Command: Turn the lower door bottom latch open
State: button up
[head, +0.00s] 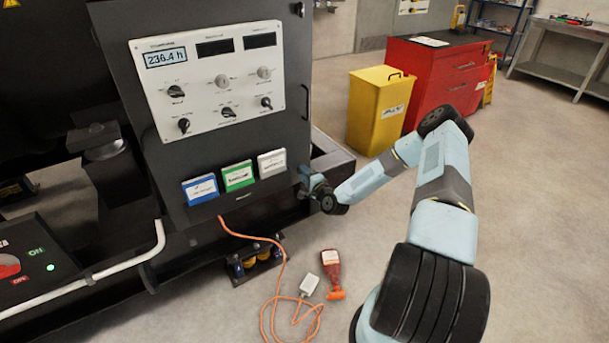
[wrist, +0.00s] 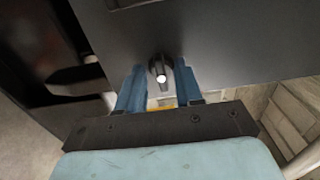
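The lower door bottom latch (wrist: 160,70) is a small dark knob with a bright round end, near the lower edge of the dark door panel (wrist: 225,45) in the wrist view. My gripper (wrist: 160,90) has its two blue fingers apart, one on each side of the latch. Narrow gaps seem to show beside it, and firm contact is not visible. In the head view my gripper (head: 305,183) is at the lower right edge of the door with the meters and switches (head: 150,165), where it hides the latch.
Blue, green and white boxes (head: 238,176) sit low on the door front, left of my gripper. An orange cable (head: 284,265) and a red bottle (head: 331,268) lie on the floor below. A yellow bin (head: 378,110) and red cabinet (head: 440,75) stand behind my arm.

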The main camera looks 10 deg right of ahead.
grip_shut()
jog(key=shift+n, duration=8.9)
jog(key=shift+o, duration=2.1)
grip_release()
jog(key=shift+s, duration=0.1)
